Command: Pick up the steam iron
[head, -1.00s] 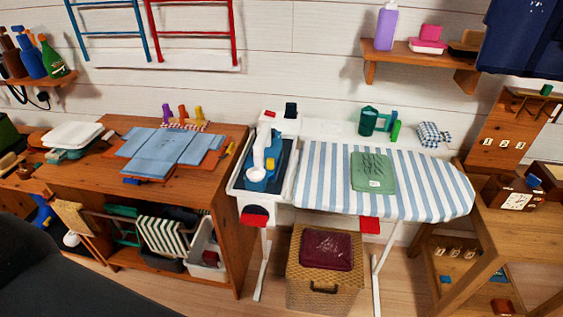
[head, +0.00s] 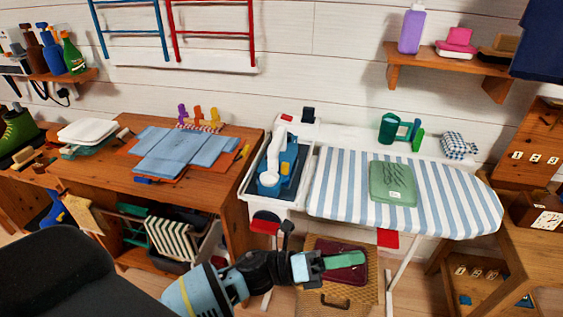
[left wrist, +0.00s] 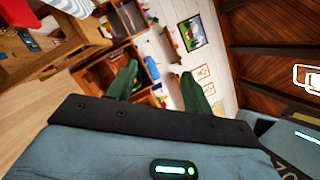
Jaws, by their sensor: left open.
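The blue-and-white steam iron (head: 268,179) rests in the white-rimmed tray (head: 247,189) at the left end of the ironing board (head: 335,190). A white part rises along it towards the wall. My left gripper (head: 345,260) is lower and to the right of the iron in the head view, in front of the board and over the wicker basket. It is apart from the iron. In the left wrist view its two green fingers (left wrist: 158,88) are spread with nothing between them. The iron cannot be made out in the left wrist view. My right gripper is not in view.
A folded green cloth (head: 392,183) lies on the striped board. A wooden cabinet (head: 105,178) with folded blue cloths (head: 180,150) stands left of the tray. A wicker basket (head: 335,297) with a maroon top sits below. A green holder (head: 400,128) stands behind the board.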

